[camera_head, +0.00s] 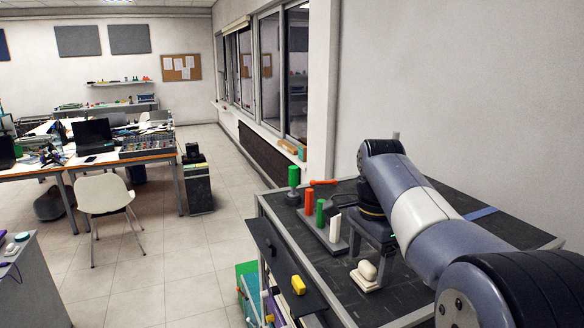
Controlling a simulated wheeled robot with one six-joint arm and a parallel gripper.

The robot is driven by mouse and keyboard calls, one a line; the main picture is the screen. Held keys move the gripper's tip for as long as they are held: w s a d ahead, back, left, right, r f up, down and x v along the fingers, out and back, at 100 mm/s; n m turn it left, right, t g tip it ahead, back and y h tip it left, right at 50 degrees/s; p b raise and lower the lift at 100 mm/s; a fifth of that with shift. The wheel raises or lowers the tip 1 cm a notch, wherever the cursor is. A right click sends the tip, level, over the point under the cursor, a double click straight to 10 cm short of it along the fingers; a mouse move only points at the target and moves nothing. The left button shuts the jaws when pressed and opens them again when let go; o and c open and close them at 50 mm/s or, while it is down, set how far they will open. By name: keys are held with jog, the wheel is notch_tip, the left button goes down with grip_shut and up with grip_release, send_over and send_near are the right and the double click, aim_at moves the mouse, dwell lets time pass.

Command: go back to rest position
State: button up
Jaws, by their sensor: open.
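My gripper (369,252) points down over the dark-topped workbench (420,290) at the right. Its two grey fingers are apart, with nothing seen between them. A cream rounded piece on a pale base (367,272) lies on the bench just below and in front of the fingers; I cannot tell the exact gap. My arm reaches in from the lower right and hides part of the bench.
A grey holder with orange, green and white pegs (335,225) stands left of my gripper. Behind it are a green cylinder (293,176) and a red piece (322,182). Open floor (190,255) lies left.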

jog(key=shift+f+p, duration=0.5)
jog(key=shift+f, duration=0.4)
jog(key=shift+f, duration=0.1)
